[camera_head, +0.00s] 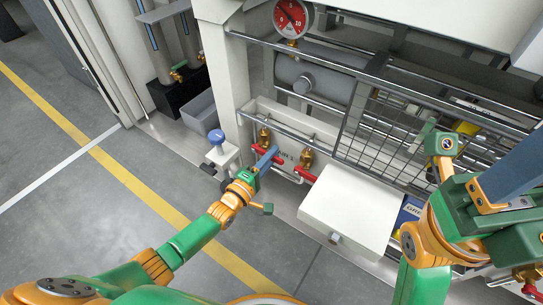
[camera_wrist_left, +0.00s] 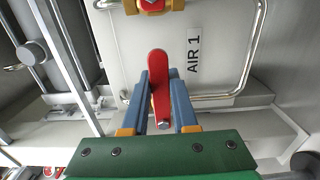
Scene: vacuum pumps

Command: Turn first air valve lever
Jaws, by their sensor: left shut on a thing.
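The first air valve has a red lever (camera_wrist_left: 158,85), seen close up in the wrist view beside the "AIR 1" label (camera_wrist_left: 194,50). My left gripper (camera_head: 268,157) is at this valve in the head view. Its two blue fingers are shut on the red lever, one on each side. In the head view the gripper partly hides the lever (camera_head: 278,160). A second red lever (camera_head: 305,174) on a brass valve is just to the right, apart from the gripper. My right gripper (camera_head: 510,178) is at the right, away from the valves; its jaw opening is not clear.
A white box (camera_head: 350,212) stands right of the valves. A wire mesh guard (camera_head: 395,135) and metal rails are behind it. A blue knob (camera_head: 216,137) on a white bracket is to the left. A pressure gauge (camera_head: 292,18) is above. The floor at left is clear.

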